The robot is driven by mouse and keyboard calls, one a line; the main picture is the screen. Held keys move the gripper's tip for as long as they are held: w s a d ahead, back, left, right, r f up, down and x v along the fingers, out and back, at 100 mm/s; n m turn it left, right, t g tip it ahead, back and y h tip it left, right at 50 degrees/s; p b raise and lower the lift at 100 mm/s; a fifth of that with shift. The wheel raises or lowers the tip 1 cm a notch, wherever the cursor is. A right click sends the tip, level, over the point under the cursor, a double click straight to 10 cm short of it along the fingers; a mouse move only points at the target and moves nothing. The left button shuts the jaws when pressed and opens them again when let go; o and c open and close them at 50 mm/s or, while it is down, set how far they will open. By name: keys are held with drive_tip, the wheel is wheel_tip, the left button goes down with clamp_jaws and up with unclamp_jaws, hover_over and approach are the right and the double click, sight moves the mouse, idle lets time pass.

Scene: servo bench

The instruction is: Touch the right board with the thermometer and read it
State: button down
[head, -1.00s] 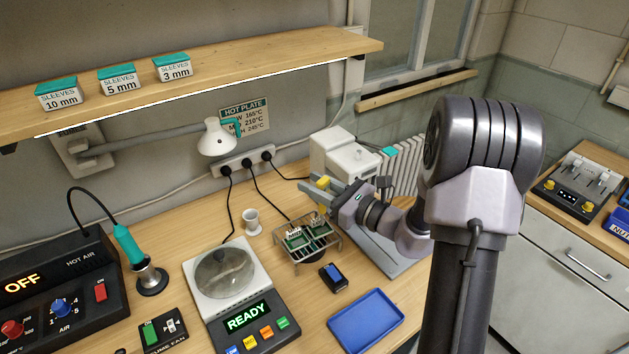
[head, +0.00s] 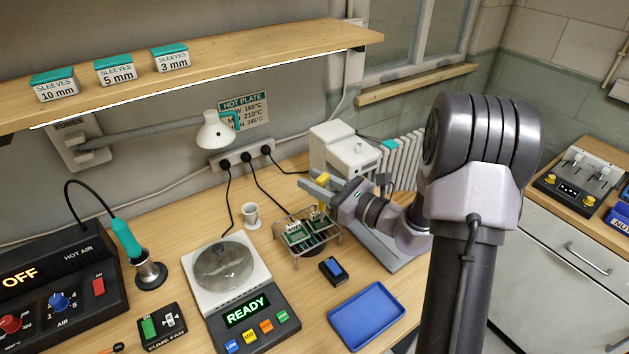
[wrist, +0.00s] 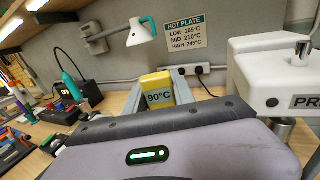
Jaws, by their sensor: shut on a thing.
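My gripper (head: 318,187) is shut on the yellow thermometer (wrist: 157,84), above the metal rack (head: 337,238). In the wrist view the thermometer sits between both fingers and its display reads 90°C. The right board (head: 319,225) is a green board on the rack, partly hidden. The left board (head: 296,235) lies beside it. I cannot make out whether the thermometer's tip touches the right board.
The hot plate (head: 258,270) reads READY, left of the rack. A small dark device (head: 333,270) and an empty blue tray (head: 366,317) lie in front. A white cup (head: 251,215) stands behind left.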

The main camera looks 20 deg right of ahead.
drive_tip(key=shift+f+b, duration=0.4)
drive_tip(key=shift+f, duration=0.1)
idle(1.1)
drive_tip(key=shift+r, duration=0.1)
wheel_tip(320, 180, up, 7)
drive_tip(key=p, duration=0.5)
idle(0.7)
